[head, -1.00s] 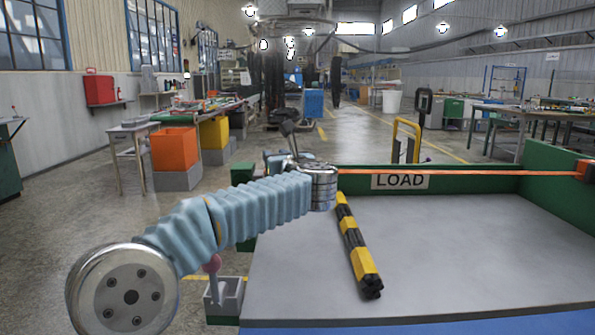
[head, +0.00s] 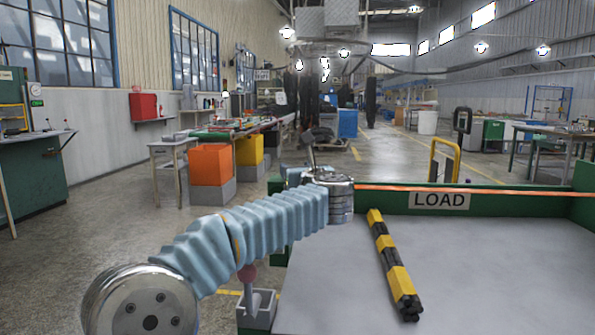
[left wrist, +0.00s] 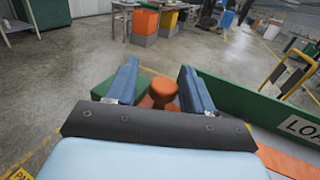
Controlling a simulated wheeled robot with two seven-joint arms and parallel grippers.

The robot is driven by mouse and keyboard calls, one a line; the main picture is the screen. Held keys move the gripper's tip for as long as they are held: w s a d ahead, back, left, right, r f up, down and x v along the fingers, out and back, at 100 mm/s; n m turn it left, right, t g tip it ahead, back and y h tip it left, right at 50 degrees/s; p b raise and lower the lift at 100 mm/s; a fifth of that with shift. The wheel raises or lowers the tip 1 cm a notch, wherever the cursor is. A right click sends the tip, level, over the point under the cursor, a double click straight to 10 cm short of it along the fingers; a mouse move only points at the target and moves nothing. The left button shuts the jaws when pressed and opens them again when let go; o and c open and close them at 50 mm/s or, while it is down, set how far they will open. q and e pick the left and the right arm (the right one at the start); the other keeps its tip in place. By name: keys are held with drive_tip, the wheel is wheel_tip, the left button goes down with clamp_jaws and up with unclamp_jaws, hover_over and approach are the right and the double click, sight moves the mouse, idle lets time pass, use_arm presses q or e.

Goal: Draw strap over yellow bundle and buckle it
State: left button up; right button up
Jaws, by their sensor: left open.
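The yellow bundle (head: 400,280), banded in yellow and black, lies on the grey bed of the load platform (head: 320,290). The orange strap (head: 480,190) runs taut along the top of the green back wall, from behind my left wrist to the right picture edge. My left gripper (left wrist: 157,82) is open at the platform's back left corner. An orange round-topped piece (left wrist: 163,92) stands between its blue fingers; whether they touch it I cannot tell. In the head view my wrist mostly hides this gripper. The buckle is not clearly visible. My right gripper is out of view.
The green back wall (head: 505,204) carries a LOAD sign (head: 438,200). A lever in a grey box (head: 257,303) stands at the platform's left edge. A yellow-framed post (head: 445,160) stands behind the wall. The bed around the bundle is clear.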

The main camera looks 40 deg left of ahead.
use_arm(q)
drive_tip(key=b+v, duration=0.2)
drive_tip(key=v, duration=1.1)
drive_tip(key=shift+s+d+b, duration=0.25)
drive_tip(key=shift+d+b, duration=0.05)
drive_tip(key=shift+b, duration=0.05)
